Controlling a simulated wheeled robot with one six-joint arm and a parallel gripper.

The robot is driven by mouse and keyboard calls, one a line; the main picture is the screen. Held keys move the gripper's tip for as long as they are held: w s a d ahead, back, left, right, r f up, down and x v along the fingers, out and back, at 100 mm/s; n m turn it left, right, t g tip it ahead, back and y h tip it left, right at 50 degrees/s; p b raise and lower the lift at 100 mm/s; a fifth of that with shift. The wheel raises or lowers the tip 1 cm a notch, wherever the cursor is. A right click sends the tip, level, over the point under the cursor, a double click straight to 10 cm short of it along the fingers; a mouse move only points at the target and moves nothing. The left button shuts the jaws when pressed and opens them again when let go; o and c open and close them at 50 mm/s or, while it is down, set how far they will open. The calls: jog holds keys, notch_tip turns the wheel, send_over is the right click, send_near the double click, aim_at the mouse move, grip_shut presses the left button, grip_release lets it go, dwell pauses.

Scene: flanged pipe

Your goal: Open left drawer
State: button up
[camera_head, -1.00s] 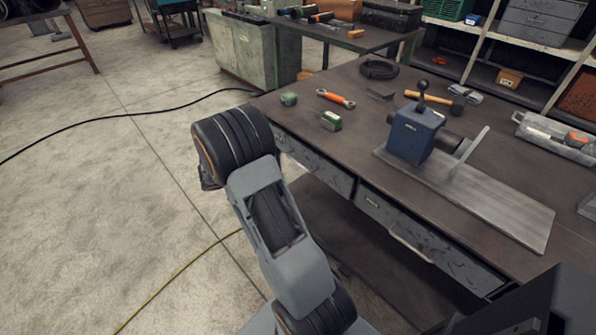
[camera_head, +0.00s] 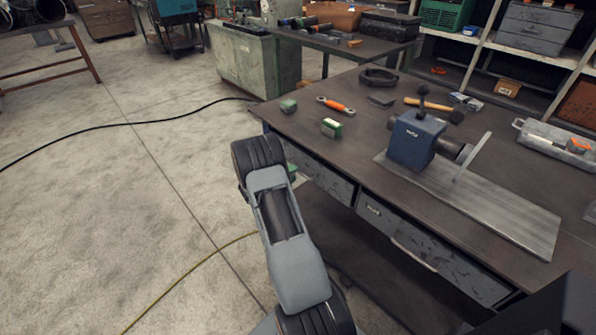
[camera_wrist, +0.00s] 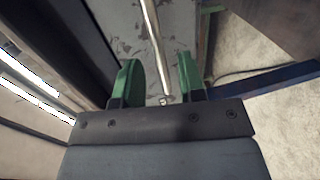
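The left drawer (camera_head: 325,177) is a worn grey front under the left part of the workbench top. It looks closed in the head view. My arm hides its left part and its handle there. A bit of my gripper's green finger (camera_head: 292,171) shows beside that drawer front. In the wrist view my gripper (camera_wrist: 160,80) has its two green fingers apart. The thin metal drawer handle (camera_wrist: 153,35) runs lengthwise into the gap between them, with space visible on both sides. The chipped grey drawer front (camera_wrist: 185,28) lies behind it.
The right drawer (camera_head: 440,258), with its own handle (camera_head: 412,256), is beside the left one. The workbench top (camera_head: 300,118) carries a blue vise (camera_head: 412,140), a hammer and small tools. The concrete floor to the left is open, with a black cable (camera_head: 120,123) across it.

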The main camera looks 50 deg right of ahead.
jog(key=shift+x, duration=1.7)
grip_shut()
